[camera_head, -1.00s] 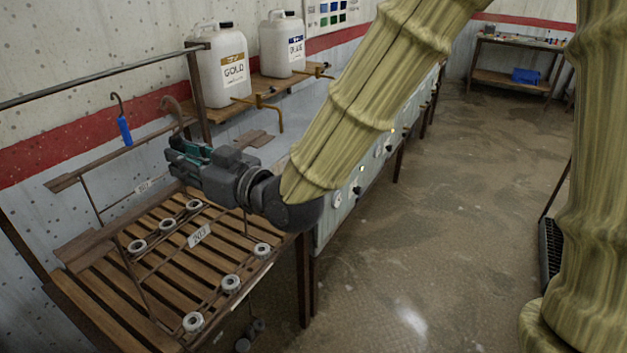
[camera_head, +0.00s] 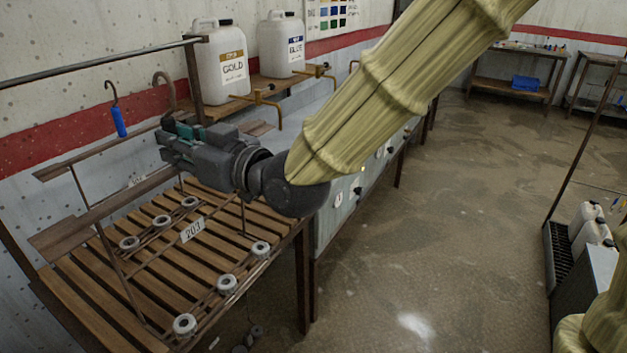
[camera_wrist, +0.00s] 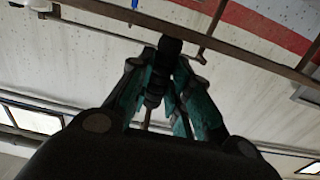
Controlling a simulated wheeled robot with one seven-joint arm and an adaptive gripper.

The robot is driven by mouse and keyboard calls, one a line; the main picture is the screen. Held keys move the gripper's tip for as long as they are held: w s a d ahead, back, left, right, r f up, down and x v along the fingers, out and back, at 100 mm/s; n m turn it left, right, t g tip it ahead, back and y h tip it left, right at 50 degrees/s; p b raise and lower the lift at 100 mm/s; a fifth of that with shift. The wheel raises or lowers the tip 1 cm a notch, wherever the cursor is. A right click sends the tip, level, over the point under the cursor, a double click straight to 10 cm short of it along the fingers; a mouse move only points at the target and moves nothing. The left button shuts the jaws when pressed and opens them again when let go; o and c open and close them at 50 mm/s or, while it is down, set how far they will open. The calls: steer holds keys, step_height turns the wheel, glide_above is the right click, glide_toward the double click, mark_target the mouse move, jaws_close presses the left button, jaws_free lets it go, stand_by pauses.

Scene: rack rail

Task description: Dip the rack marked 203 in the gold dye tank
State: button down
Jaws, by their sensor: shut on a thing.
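The rack marked 203 (camera_head: 191,229) has a wooden top bar, thin rods and a lower frame with several white rings. It is at the slatted wooden bench (camera_head: 85,290); I cannot tell whether it touches the slats. My gripper (camera_head: 168,142) is shut above the rack, at the base of a brown hook (camera_head: 165,86). In the wrist view my gripper (camera_wrist: 168,62) has its fingers closed around a dark piece. A white container marked GOLD (camera_head: 222,70) stands on a shelf behind, with a brass tap (camera_head: 268,92). The tank below is mostly hidden by my arm.
A white container marked BLUE (camera_head: 283,45) stands right of the gold one. A blue-handled hook (camera_head: 119,122) hangs at the left wall. A metal rail (camera_head: 90,72) runs above the bench. The floor (camera_head: 450,200) at right is clear; white jugs (camera_head: 588,225) stand beyond.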

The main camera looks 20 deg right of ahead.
steer(key=shift+s+f+b, duration=0.15)
steer(key=shift+s+b, duration=0.55)
steer(key=shift+b, duration=1.35)
steer(key=s+b, duration=0.2)
steer(key=b, duration=0.1)
steer(key=s+b, duration=0.2)
steer(key=b, duration=0.1)
steer(key=shift+s+r+b, duration=0.2)
steer(key=shift+s+b, duration=0.15)
steer(key=shift+s, duration=0.05)
steer(key=shift+a, duration=0.1)
steer(key=shift+w, duration=0.15)
